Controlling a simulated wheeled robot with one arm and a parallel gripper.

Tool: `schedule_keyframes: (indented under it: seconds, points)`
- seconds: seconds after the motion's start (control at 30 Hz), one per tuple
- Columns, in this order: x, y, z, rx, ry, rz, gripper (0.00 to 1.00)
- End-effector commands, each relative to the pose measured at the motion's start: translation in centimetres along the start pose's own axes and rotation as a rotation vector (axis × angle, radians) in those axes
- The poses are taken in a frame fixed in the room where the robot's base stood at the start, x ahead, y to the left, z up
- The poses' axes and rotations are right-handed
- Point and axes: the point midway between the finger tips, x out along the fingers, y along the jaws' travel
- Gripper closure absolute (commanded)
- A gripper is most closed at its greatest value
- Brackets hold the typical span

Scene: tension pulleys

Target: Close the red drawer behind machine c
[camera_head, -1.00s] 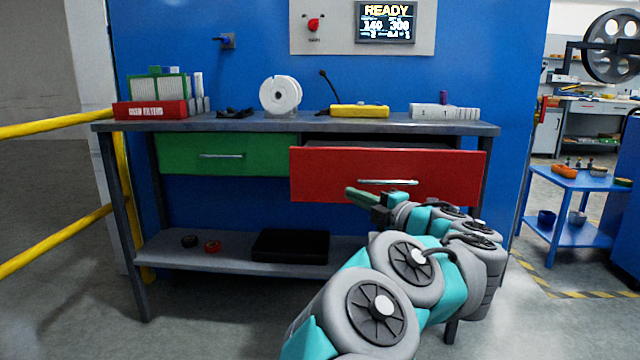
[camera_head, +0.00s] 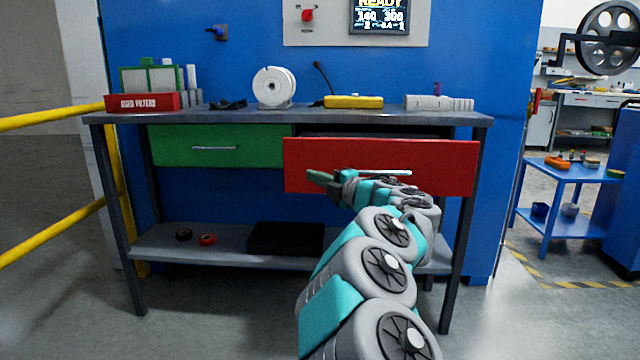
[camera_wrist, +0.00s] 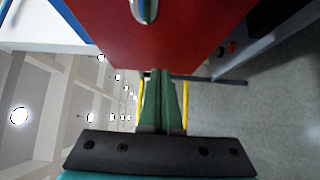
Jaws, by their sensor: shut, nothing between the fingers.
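The red drawer (camera_head: 440,160) is pulled out at the right half of the workbench, its front standing forward of the green drawer and a dark gap showing above it. Its silver bar handle (camera_head: 390,172) is partly covered by my arm. My gripper (camera_head: 318,177) is shut and empty, in front of the left part of the red front. In the wrist view the red drawer front (camera_wrist: 190,30) fills the top middle, with the handle at its top edge. My shut green fingers (camera_wrist: 163,85) point towards its edge; I cannot tell whether they touch it.
The green drawer (camera_head: 220,146) beside it is shut. A lower shelf (camera_head: 150,245) holds a black box (camera_head: 286,238). Yellow rails (camera_head: 50,118) stand left.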

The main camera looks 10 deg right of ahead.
Motion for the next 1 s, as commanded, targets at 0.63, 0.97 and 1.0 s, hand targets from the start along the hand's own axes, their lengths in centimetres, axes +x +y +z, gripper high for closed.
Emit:
schedule_keyframes:
  seconds: [0.63, 0.97, 1.0]
  points:
    - [1.1, -0.1, 1.1, 0.001, 0.002, -0.001, 1.00]
    - [2.4, 0.3, 2.4, 0.001, 0.002, 0.000, 1.00]
    - [2.7, 0.3, 2.8, 0.003, 0.001, 0.000, 1.00]
